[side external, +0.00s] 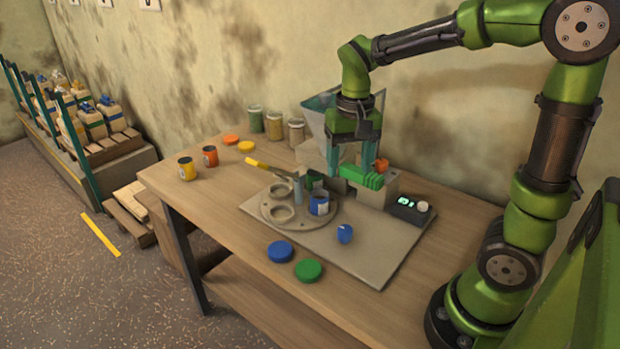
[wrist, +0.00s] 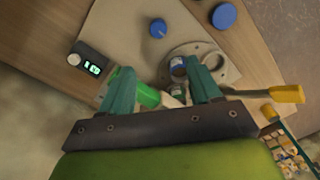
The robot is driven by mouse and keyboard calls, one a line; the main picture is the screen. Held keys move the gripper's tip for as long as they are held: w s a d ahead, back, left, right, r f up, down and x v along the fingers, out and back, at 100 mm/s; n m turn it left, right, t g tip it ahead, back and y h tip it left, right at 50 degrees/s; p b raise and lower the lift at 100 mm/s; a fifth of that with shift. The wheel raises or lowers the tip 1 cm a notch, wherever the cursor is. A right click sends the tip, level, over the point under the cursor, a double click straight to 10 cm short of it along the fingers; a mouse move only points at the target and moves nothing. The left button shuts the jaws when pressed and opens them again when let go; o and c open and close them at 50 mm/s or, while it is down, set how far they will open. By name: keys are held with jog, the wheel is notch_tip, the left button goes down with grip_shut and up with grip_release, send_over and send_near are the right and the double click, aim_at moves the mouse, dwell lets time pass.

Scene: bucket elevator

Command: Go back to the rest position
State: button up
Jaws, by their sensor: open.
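My gripper (side external: 350,160) is over the work station on the table, fingers pointing down. In the wrist view my gripper (wrist: 160,84) shows its two teal fingers spread apart, with nothing held between them. A bright green part (side external: 362,178) is close by the fingers in the side view; it also shows beside the left finger in the wrist view (wrist: 147,95). I cannot tell whether a finger touches it. A round grey holder (side external: 267,209) with round openings stands on the board, with a blue-labelled jar (side external: 319,205) in one opening.
A clear hopper (side external: 316,112) stands behind my gripper. A yellow handle (side external: 257,163) sticks out leftward. A control box (side external: 408,209) is at the right. A small blue object (side external: 345,233) is on the board. Blue (side external: 280,251) and green (side external: 308,270) lids lie in front.

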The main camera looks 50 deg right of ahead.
jog(key=s+a+r+n+t+y, duration=0.2)
jog(key=s+a+r+n+t, duration=0.1)
jog(key=s+a+t, duration=0.4)
jog(key=shift+s+a+r+n, duration=0.3)
jog(key=shift+s+a+r, duration=0.15)
jog(key=shift+r, duration=0.45)
